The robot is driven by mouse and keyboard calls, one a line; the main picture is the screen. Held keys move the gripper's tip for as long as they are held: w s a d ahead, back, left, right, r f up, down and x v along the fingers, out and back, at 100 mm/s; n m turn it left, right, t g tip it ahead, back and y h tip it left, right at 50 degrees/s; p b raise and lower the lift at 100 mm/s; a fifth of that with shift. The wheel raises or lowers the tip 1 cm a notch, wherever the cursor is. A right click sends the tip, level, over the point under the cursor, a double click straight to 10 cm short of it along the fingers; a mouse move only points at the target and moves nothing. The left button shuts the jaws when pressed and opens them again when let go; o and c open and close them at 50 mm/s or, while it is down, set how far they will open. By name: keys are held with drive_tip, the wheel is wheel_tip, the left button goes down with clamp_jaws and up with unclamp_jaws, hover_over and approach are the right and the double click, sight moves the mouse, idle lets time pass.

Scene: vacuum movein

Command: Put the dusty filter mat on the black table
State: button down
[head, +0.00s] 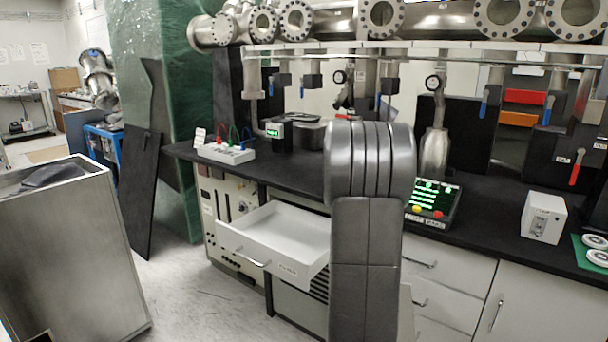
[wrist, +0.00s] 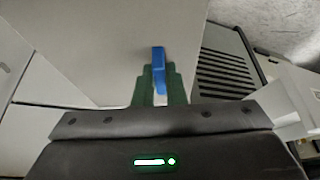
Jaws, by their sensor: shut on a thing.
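My gripper (wrist: 160,88) shows in the wrist view with green fingers shut on a narrow blue piece (wrist: 158,60). The blue piece stands out beyond the fingertips, in front of a pale grey panel. I cannot tell whether it is part of the filter mat; no mat is clearly recognisable. In the head view my arm hides the gripper and what it holds. The black table (head: 300,168) is the long dark bench top across the middle, behind my arm.
An open white drawer (head: 275,232) juts out below the bench, above a dark slotted grille (wrist: 225,65). A metal bin (head: 70,250) with dark material inside stands at left. A white connector box (head: 228,153), a control panel (head: 433,202) and a pale box (head: 544,217) occupy the bench.

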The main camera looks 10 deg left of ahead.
wheel_tip(320, 180, up, 15)
drive_tip(key=p, duration=1.4)
drive_tip(key=s+a+r+n+y, duration=0.1)
drive_tip(key=s+a+r+n, duration=0.1)
drive_tip(key=a+r, duration=0.3)
drive_tip(key=s+a+r+n+g+y, duration=0.1)
drive_tip(key=s+a+r+n, duration=0.2)
drive_tip(key=a, duration=0.9)
drive_tip(key=s+a+r+n+y, duration=0.1)
drive_tip(key=a+r+n, duration=0.3)
drive_tip(key=a+r, duration=0.4)
drive_tip(key=shift+s+a, duration=0.6)
drive_tip(key=shift+s, duration=0.1)
